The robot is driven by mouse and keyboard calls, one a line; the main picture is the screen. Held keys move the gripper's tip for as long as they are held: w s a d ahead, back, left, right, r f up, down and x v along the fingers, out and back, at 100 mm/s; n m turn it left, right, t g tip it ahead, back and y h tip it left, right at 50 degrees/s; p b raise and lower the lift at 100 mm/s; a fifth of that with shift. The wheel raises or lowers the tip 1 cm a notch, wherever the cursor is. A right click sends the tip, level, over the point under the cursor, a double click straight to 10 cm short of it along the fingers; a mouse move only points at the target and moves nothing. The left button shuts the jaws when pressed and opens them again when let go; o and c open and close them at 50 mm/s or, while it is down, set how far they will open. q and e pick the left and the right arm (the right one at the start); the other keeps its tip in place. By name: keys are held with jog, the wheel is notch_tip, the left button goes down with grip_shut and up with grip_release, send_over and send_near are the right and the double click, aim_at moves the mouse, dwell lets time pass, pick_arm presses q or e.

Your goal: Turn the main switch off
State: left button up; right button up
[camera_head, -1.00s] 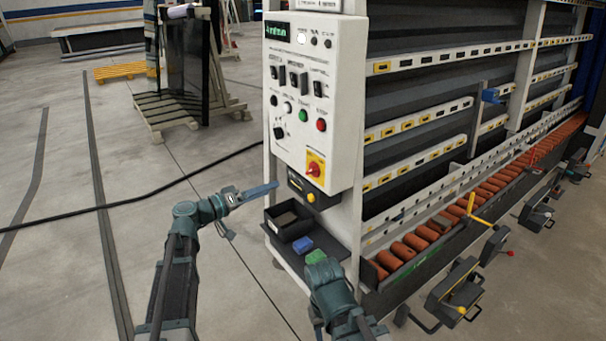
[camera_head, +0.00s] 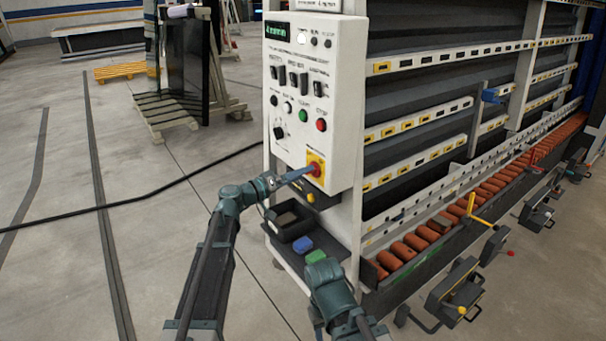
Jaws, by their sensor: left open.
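The main switch (camera_head: 319,161) is a red knob on a yellow plate, low on the front of the white control panel (camera_head: 343,110). My left gripper (camera_head: 306,172) is at the switch from the left, its blue fingers reaching the red knob and hiding part of it. It is open; I cannot tell whether the fingers touch the knob or sit around it. My right arm shows at the bottom centre, below the panel, but its fingers cannot be made out.
A black bin (camera_head: 290,222) stands on a shelf under the panel, with a blue block (camera_head: 302,244) and a green block (camera_head: 316,257) beside it. A black cable (camera_head: 150,192) crosses the floor.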

pick_arm(q)
jog(key=shift+w+d, duration=0.45)
jog(key=shift+d, duration=0.15)
jog(key=c, duration=1.4)
jog(key=shift+f+n, duration=0.2)
jog(key=shift+n, duration=8.9)
